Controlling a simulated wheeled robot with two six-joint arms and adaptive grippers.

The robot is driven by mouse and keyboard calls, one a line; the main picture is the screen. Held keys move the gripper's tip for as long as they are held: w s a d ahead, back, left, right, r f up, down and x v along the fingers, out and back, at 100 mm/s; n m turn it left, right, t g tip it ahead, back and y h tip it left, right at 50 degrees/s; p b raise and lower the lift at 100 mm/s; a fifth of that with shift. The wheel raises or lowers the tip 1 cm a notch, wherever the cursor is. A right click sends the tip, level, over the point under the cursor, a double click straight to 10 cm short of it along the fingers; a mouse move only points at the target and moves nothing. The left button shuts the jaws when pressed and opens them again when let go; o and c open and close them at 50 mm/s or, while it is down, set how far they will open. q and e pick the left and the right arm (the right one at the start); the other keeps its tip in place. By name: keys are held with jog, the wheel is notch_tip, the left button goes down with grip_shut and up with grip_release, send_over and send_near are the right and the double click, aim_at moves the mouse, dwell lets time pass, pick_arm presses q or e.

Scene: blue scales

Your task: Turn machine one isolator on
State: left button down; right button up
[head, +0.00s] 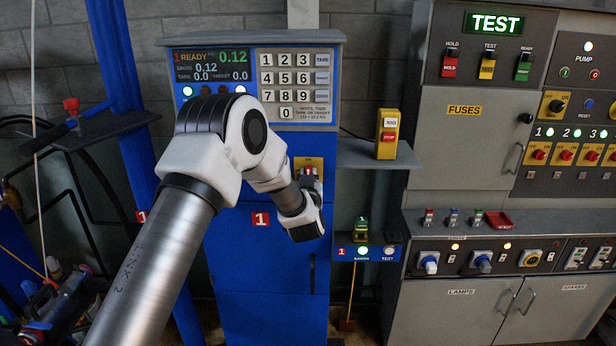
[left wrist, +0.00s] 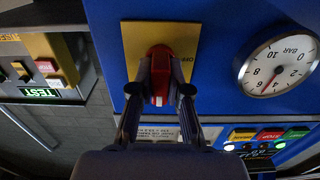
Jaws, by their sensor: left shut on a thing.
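The isolator is a red rotary handle on a yellow plate on the front of the blue machine one (head: 265,260). The yellow plate (head: 309,161) shows in the head view, with the handle mostly hidden by my gripper. In the left wrist view the red handle (left wrist: 161,72) stands upright in the picture on its yellow plate (left wrist: 188,45). My left gripper (head: 308,182) is at the handle. Its fingers (left wrist: 162,90) sit one on each side and are shut on it. My right gripper is in neither view.
A keypad and display panel (head: 252,80) sits above the isolator, reading READY. A pressure gauge (left wrist: 277,64) is beside it in the left wrist view. A shelf with a yellow button box (head: 388,134) is to the right, then the grey TEST cabinet (head: 455,150).

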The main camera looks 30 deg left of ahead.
pick_arm(q)
jog(key=c, duration=1.1)
grip_release()
jog(key=shift+w+f, duration=0.1)
jog(key=v, duration=1.2)
jog(key=shift+a, duration=0.1)
